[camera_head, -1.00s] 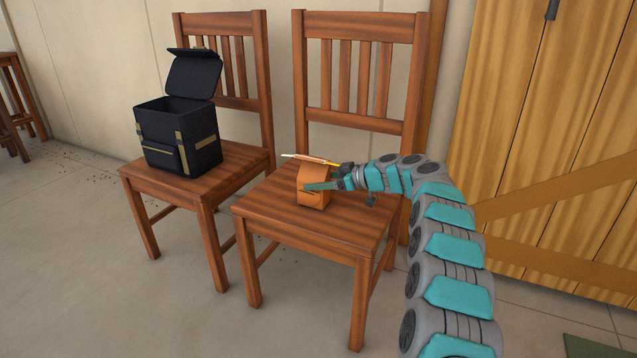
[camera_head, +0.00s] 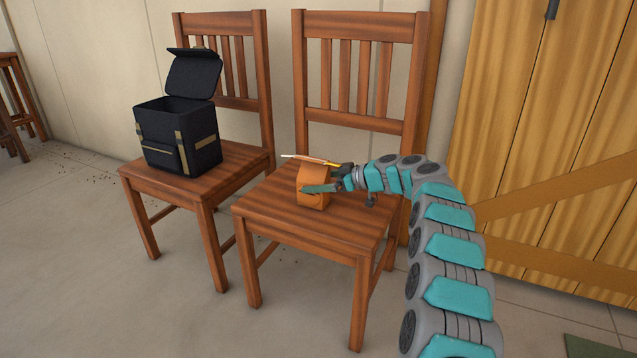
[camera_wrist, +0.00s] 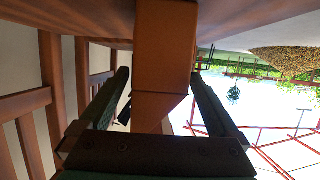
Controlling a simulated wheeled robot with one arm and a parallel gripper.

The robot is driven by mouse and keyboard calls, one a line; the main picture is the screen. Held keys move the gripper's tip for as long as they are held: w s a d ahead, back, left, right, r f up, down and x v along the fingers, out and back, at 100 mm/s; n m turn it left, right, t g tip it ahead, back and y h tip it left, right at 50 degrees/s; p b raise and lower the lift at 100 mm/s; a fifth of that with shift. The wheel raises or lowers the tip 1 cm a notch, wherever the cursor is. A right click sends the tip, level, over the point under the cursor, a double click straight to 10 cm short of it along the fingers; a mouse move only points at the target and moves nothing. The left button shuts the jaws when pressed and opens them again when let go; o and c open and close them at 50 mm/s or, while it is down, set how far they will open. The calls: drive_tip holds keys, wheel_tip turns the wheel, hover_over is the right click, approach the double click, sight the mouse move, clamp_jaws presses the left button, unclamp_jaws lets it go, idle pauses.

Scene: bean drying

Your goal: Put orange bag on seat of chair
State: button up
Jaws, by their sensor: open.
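The orange bag (camera_head: 312,198) sits upright on the wooden seat (camera_head: 275,214) of the right-hand chair, near the middle of the seat. My gripper (camera_head: 314,174) comes in from the right at the bag, with one finger in front of it and one behind. The jaws are open. In the wrist view the bag (camera_wrist: 166,45) shows between the two spread fingers of my gripper (camera_wrist: 160,90), with gaps on both sides. That view is turned over, so the seat (camera_wrist: 70,15) appears at the top. The front finger hides part of the bag.
A second wooden chair (camera_head: 137,179) stands to the left, with an open black backpack (camera_head: 175,130) on its seat. The right chair's backrest (camera_head: 360,25) rises behind my gripper. A wooden door (camera_head: 545,130) is at the right. The floor in front is clear.

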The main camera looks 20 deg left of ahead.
drive_tip(key=shift+d+r, duration=0.1)
drive_tip(key=shift+r, duration=0.1)
drive_tip(key=v, duration=1.1)
drive_tip(key=shift+d, duration=0.35)
drive_tip(key=shift+s+r, duration=0.1)
drive_tip(key=s+d+r+m+g+h, duration=0.1)
drive_tip(key=s+d+r+m+h, duration=0.2)
drive_tip(key=s, duration=0.9)
drive_tip(key=s+d+m+g+h, duration=0.25)
drive_tip(key=s+d, duration=0.25)
drive_tip(key=s, duration=0.7)
drive_tip(key=s+d+f+m+h, duration=0.2)
drive_tip(key=s+d+f+m, duration=0.1)
drive_tip(key=s+d, duration=0.6)
drive_tip(key=s+d+f+m+h, duration=0.3)
drive_tip(key=s+d+f+m, duration=0.1)
drive_tip(key=s+d, duration=0.5)
drive_tip(key=s+d+f+m+h, duration=0.3)
drive_tip(key=s+d, duration=0.6)
drive_tip(key=s, duration=0.3)
drive_tip(key=shift+s+f+m+t, duration=0.35)
drive_tip(key=shift+s+f+m, duration=0.05)
drive_tip(key=shift+m, duration=0.45)
drive_tip(key=shift+h, duration=0.25)
